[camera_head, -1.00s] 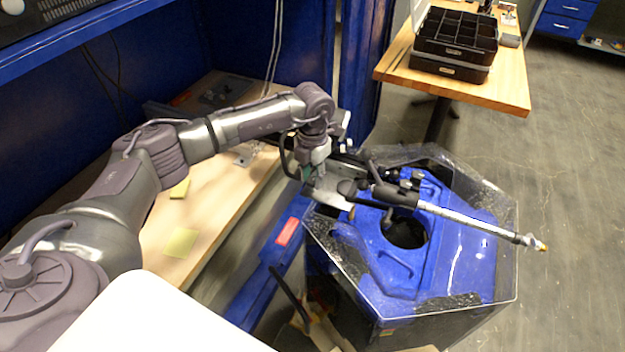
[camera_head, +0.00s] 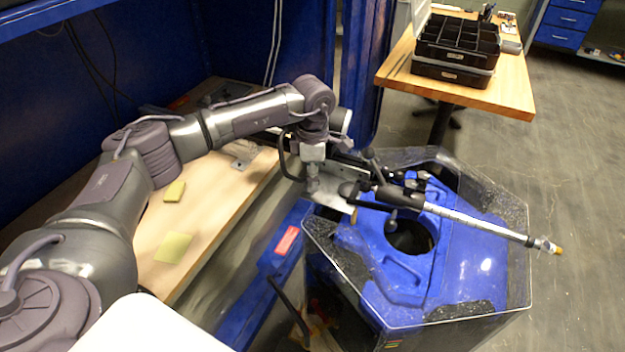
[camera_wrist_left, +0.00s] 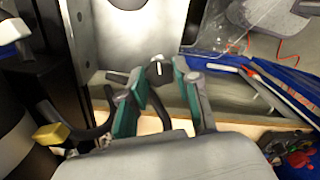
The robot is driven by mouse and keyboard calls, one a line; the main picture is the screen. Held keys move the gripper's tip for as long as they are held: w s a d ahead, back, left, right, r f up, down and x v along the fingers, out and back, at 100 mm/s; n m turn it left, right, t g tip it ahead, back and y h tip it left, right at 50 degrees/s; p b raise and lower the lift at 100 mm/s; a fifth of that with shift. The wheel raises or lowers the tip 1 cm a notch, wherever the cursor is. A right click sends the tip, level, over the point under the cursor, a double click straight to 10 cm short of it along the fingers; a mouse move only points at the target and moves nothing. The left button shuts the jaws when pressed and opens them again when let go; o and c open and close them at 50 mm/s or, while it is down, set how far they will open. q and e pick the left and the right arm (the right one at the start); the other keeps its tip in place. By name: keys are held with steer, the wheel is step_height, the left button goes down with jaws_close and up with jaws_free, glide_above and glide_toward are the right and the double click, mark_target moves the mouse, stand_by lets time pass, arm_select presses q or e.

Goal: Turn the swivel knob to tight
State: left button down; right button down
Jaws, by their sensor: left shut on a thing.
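My left gripper (camera_head: 312,184) is at the left side of the metal plate (camera_head: 332,196) by the tank. In the left wrist view my left gripper (camera_wrist_left: 156,88) has its teal-padded fingers on either side of a dark knob (camera_wrist_left: 158,71), which I take for the swivel knob, and is shut on it. The knob's marking cannot be read. In the head view this knob is hidden by the gripper. The plate also shows in the left wrist view (camera_wrist_left: 125,38). A long rod (camera_head: 470,220) with a black grip runs from the plate area over the tank. My right gripper is not in view.
The blue tank top (camera_head: 455,255) has a dark round opening and a clear hexagonal guard (camera_head: 424,325) around it. A wooden bench (camera_head: 205,225) with yellow notes lies left. A table (camera_head: 515,85) with black trays (camera_head: 455,50) stands behind. Open floor lies right.

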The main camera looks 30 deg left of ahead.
arm_select(q)
steer(key=shift+r+m+b, duration=0.1)
steer(key=shift+m+b, duration=0.3)
steer(key=shift+m, duration=0.7)
steer(key=c, duration=0.8)
jaws_free()
step_height(320, 180, up, 12)
